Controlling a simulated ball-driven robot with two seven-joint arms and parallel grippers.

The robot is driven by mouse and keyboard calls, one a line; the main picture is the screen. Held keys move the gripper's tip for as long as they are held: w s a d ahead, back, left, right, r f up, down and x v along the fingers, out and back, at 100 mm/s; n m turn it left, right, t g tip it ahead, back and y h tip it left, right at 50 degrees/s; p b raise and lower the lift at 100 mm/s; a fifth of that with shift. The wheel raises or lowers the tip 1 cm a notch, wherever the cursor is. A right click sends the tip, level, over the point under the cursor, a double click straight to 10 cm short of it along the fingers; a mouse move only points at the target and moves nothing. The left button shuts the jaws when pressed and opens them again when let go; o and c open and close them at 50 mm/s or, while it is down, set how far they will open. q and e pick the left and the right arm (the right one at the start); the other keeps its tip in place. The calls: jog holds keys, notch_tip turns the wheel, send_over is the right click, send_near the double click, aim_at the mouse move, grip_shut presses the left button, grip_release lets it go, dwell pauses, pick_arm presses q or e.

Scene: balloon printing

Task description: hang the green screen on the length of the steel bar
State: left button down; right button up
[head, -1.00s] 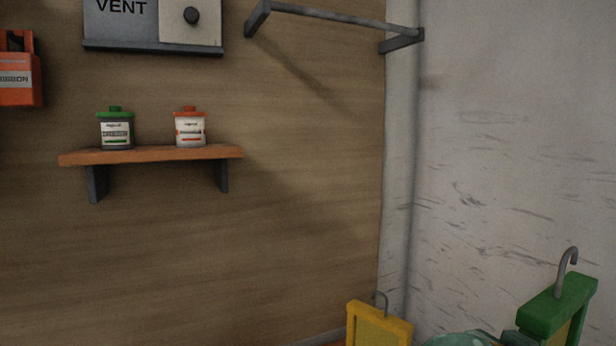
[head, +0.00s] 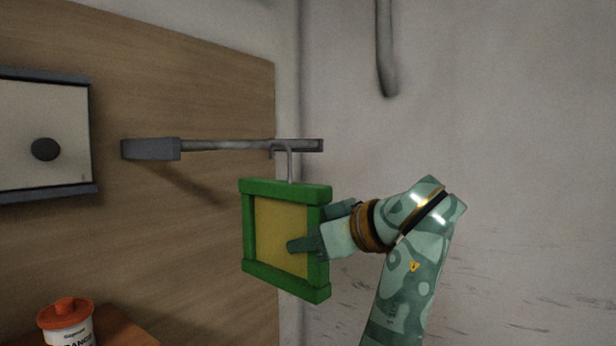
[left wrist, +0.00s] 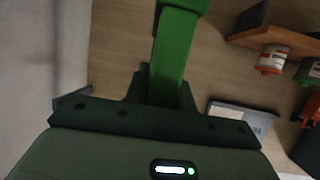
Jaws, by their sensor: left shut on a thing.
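The green screen (head: 287,286), a green frame around a yellowish panel with a grey hook (head: 291,165) on top, hangs upright in the middle of the head view. My left gripper (head: 308,242) is shut on its right side bar. In the left wrist view the green frame (left wrist: 175,45) stands between the fingers. The steel bar (head: 225,145) runs level between two brackets on the wooden wall. The hook's bend overlaps the bar near its right end in the picture; I cannot tell whether it rests on it. My right gripper is not in view.
A panel with a dark knob (head: 45,149) is on the wall at the left. An orange-lidded pot (head: 66,322) stands on a shelf (head: 122,330) at the lower left. A grey pipe (head: 385,60) hangs at the upper right. The space around the bar's middle is clear.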

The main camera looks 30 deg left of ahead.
aim_at(312, 210)
pick_arm(q)
jog(key=shift+n+g, duration=0.6)
jog(key=r, duration=0.1)
jog(key=s+r, duration=0.1)
jog(key=r+p, duration=0.1)
jog(key=r, duration=0.1)
jog(key=shift+s, duration=0.25)
jog(key=shift+a+r, duration=0.2)
jog(key=shift+r, duration=0.1)
jog(key=shift+a+b, duration=0.3)
jog(key=shift+a, duration=0.05)
jog(key=a, duration=0.3)
jog(key=shift+w+a, duration=0.1)
jog(key=shift+a, duration=0.15)
jog(key=shift+w+a, duration=0.1)
jog(key=shift+a, duration=1)
jog(key=shift+a+r, duration=0.1)
jog(key=shift+a, duration=0.8)
jog(key=shift+f+b, duration=0.55)
jog(key=shift+f, duration=0.4)
jog(key=shift+w+f+b, duration=0.1)
jog(key=shift+f+b, duration=0.25)
jog(key=shift+f, duration=0.2)
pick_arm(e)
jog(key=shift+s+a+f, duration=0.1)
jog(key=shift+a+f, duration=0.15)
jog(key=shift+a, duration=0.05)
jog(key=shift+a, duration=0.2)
